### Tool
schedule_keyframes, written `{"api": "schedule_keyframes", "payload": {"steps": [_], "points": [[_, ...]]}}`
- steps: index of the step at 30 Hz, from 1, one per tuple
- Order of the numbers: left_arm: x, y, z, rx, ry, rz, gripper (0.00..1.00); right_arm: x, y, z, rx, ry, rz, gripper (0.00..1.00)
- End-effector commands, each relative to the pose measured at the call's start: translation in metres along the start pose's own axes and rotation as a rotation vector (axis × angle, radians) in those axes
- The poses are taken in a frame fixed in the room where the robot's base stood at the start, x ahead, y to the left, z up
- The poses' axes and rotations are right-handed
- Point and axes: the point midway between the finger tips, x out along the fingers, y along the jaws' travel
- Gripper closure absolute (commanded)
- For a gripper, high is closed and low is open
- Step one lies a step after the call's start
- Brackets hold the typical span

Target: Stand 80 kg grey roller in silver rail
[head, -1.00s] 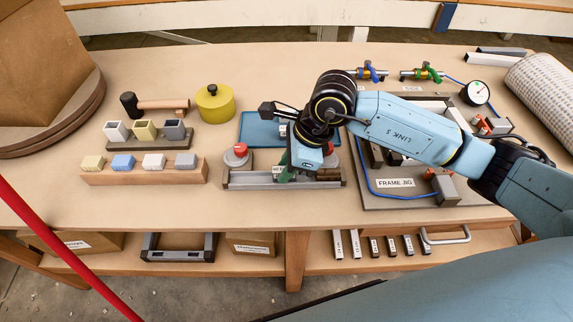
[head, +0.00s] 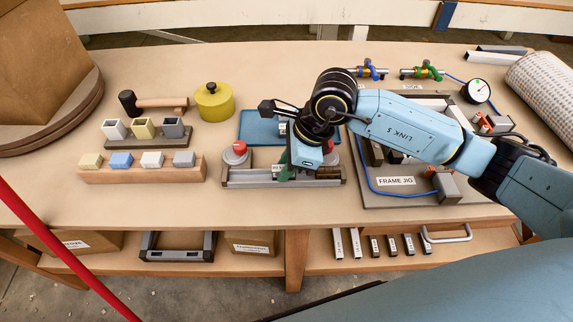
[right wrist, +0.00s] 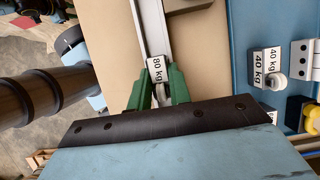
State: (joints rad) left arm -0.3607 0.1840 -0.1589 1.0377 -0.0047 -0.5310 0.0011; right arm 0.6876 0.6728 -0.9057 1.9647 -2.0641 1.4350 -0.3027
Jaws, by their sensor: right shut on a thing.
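The 80 kg roller (right wrist: 156,70) shows in the right wrist view as a light block with an "80 kg" label and a small grey wheel. The green fingers of my right gripper (right wrist: 158,82) are shut on it from both sides. The silver rail (right wrist: 152,25) runs lengthwise at the block's far end; I cannot tell whether the roller touches it. In the head view, the rail (head: 243,183) lies along the bench's front middle, with my right gripper (head: 286,170) low over it. The arm hides most of the roller there. My left gripper is not in view.
A blue tray (head: 258,127) lies behind the rail; rollers marked 40 kg (right wrist: 267,62) show on blue in the wrist view. Red-topped grey blocks (head: 236,153) flank the gripper. The frame jig (head: 395,198) is close right. Bench between the wooden block rack (head: 143,175) and rail is clear.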

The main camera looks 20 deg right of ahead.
Motion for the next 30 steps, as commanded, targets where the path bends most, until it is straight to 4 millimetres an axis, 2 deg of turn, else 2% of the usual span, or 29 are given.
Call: {"api": "schedule_keyframes", "payload": {"steps": [1,8,9,14,23,24,25,30], "points": [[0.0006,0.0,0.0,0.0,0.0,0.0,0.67,0.0053,0.0023,-0.0035,0.004,0.009,0.008,1.0],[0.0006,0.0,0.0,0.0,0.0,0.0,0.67,0.0072,0.0032,-0.0049,0.005,0.013,0.011,1.0],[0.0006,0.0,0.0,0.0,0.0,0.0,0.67,0.0075,0.0034,-0.0051,0.006,0.014,0.011,0.75],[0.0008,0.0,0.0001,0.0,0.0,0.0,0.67,0.008,0.0041,-0.0055,0.007,0.015,0.015,0.55],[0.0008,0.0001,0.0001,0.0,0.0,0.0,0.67,0.0078,0.006,-0.0047,0.005,0.014,0.021,0.55],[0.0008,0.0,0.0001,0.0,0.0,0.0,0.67,0.0079,0.0062,-0.0047,0.005,0.014,0.022,0.66],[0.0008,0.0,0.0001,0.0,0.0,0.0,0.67,0.0078,0.0064,-0.0045,0.004,0.014,0.022,0.62],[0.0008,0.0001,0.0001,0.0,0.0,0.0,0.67,0.0078,0.0065,-0.0044,0.003,0.014,0.022,0.63]]}}
